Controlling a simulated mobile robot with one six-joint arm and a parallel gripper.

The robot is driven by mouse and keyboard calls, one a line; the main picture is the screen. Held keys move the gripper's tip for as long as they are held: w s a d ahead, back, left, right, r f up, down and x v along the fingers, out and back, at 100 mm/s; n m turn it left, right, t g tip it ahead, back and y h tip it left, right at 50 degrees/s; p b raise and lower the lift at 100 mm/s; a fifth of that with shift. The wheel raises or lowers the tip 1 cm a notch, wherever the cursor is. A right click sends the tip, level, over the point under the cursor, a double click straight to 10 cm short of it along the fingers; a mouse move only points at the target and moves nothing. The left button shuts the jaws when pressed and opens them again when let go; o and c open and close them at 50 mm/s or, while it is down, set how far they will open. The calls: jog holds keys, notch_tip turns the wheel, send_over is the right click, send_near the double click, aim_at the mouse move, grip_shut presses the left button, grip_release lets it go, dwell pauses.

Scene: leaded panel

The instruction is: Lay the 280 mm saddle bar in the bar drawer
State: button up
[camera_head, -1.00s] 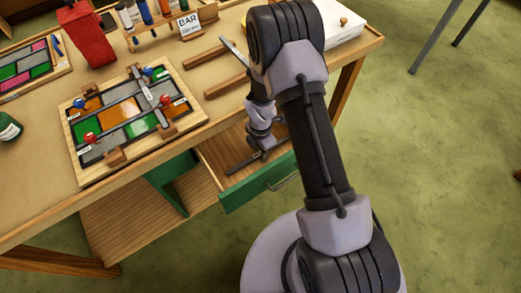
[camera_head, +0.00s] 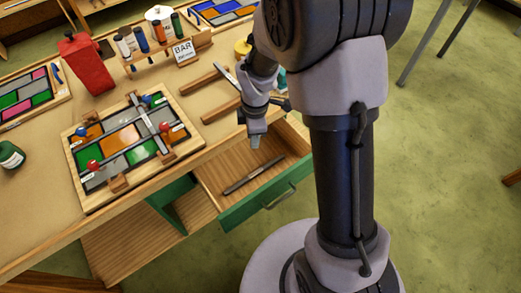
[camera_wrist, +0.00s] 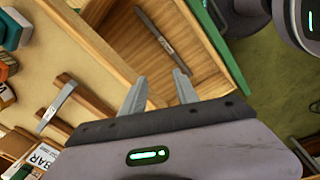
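A dark saddle bar (camera_head: 254,174) with a small pale tag lies flat on the floor of the open bar drawer (camera_head: 225,181), slantwise in the head view. It also shows in the drawer in the wrist view (camera_wrist: 157,33). Its length marking is too small to read. My gripper (camera_head: 255,142) is above the drawer's table-side end, clear of the bar. In the wrist view my gripper (camera_wrist: 160,76) has its two fingers apart with nothing between them. A second, lighter bar (camera_wrist: 56,107) rests across wooden strips on the bench.
The drawer has a green front (camera_head: 262,203) with a handle. On the bench are a leaded panel (camera_head: 125,140) in a wooden frame, a BAR sign (camera_head: 184,52), a bottle rack and a red container (camera_head: 86,62). Much of the drawer floor is bare.

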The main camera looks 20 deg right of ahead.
jog(key=s+a+r+m+t, duration=0.1)
jog(key=s+r+m, duration=0.25)
jog(key=r, duration=0.45)
jog(key=s+r+m+t, duration=0.1)
jog(key=s+r+m, duration=0.2)
jog(key=r+m, duration=0.3)
jog(key=s+a+r+m+t+y, duration=0.1)
jog(key=s+a+r+m+t, duration=0.1)
jog(key=s+r+m, duration=0.7)
jog(key=s+m, duration=0.2)
jog(key=s, duration=0.2)
jog(key=shift+s+a+t+y, duration=0.15)
jog(key=shift+t+y, duration=0.15)
jog(key=shift+y, duration=0.1)
jog(key=shift+f+b, duration=0.3)
jog(key=shift+b, duration=0.05)
